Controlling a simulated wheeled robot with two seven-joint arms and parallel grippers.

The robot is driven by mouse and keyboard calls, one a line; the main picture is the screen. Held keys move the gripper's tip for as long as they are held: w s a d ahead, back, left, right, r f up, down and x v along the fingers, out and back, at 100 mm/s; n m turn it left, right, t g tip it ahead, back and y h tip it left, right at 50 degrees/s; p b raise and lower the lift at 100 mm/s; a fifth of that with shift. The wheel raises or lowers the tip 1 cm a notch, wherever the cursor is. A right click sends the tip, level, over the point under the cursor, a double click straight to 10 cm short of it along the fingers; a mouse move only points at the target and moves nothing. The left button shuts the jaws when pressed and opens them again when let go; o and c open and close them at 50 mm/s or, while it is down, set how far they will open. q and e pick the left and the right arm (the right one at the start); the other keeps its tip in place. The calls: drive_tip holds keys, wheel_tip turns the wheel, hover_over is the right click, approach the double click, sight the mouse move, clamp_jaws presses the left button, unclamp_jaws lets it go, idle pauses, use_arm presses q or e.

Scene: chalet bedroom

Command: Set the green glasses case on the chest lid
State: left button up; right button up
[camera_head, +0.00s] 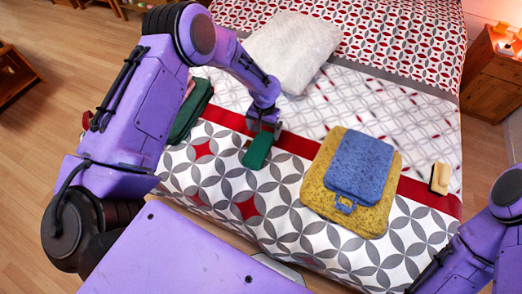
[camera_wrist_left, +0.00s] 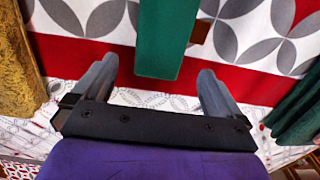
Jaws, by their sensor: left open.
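The green glasses case (camera_head: 257,151) lies on the patterned bed, across the edge of the red stripe. My left gripper (camera_head: 264,129) is open at the case's far end. In the left wrist view the green case (camera_wrist_left: 168,38) lies lengthwise between the lines of the two open fingers (camera_wrist_left: 158,72), with a gap on each side. The fingers do not grip it. A small brown piece (camera_wrist_left: 201,31) shows beside the case, partly hidden. My right arm enters at the lower right; its gripper is out of view. I cannot make out a chest lid for sure.
A blue folded item (camera_head: 360,165) lies on a yellow towel (camera_head: 320,190) right of the case. A small beige-and-black brush (camera_head: 440,178) lies farther right. Dark green cloth (camera_head: 190,112) lies left, near my arm. A whitish pillow (camera_head: 292,50) is behind. A wooden nightstand (camera_head: 488,75) stands right.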

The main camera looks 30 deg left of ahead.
sight(263, 139)
use_arm(q)
drive_tip(key=f, duration=0.4)
drive_tip(key=f+p, duration=0.1)
drive_tip(key=f, duration=0.2)
drive_tip(key=shift+s, duration=0.25)
drive_tip(key=shift+r, duration=0.1)
drive_tip(key=c, duration=1.3)
